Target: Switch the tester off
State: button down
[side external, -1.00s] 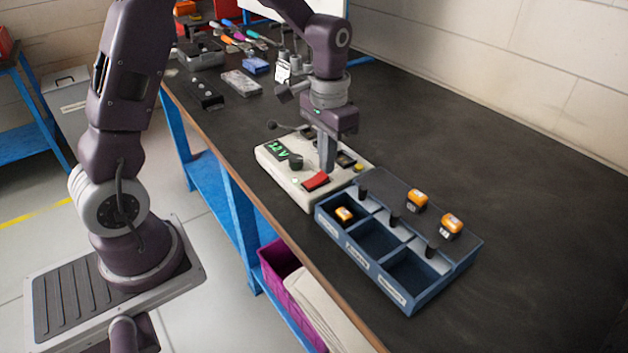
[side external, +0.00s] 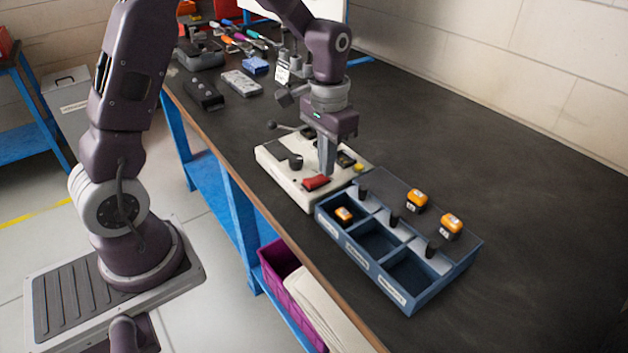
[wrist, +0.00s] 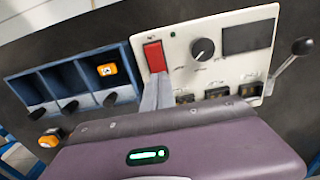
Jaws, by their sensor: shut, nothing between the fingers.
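The tester is a cream box (side external: 283,183) on the dark bench, with a dark knob (side external: 296,161) and a red rocker switch (side external: 316,182). In the wrist view the tester (wrist: 183,75) shows the red switch (wrist: 155,56) at its upper left, the knob (wrist: 203,49) and a display (wrist: 248,36) that is dark. My gripper (side external: 327,172) is shut and empty, pointing down at the tester right beside the red switch. In the wrist view its fingertips (wrist: 157,82) are at the switch's near end; I cannot tell whether they touch it.
A blue compartment tray (side external: 357,263) stands right of the tester, with one orange block (side external: 344,214) in a compartment and two more (side external: 417,199) on its back ledge. A lever (wrist: 302,46) sticks out from the tester's side. Tools lie at the bench's far end. The right of the bench is clear.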

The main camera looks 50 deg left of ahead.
notch_tip(320, 180, up, 7)
jog(key=shift+f, duration=0.15)
dwell(0.4)
jog(key=s+d+r+t, duration=0.3)
jog(key=s+r, duration=0.5)
jog(key=s, duration=0.1)
jog(key=s+d+t, duration=0.2)
jog(key=s, duration=1)
jog(key=shift+s+t, duration=0.3)
jog(key=shift+s, duration=0.05)
jog(key=shift+r, duration=0.1)
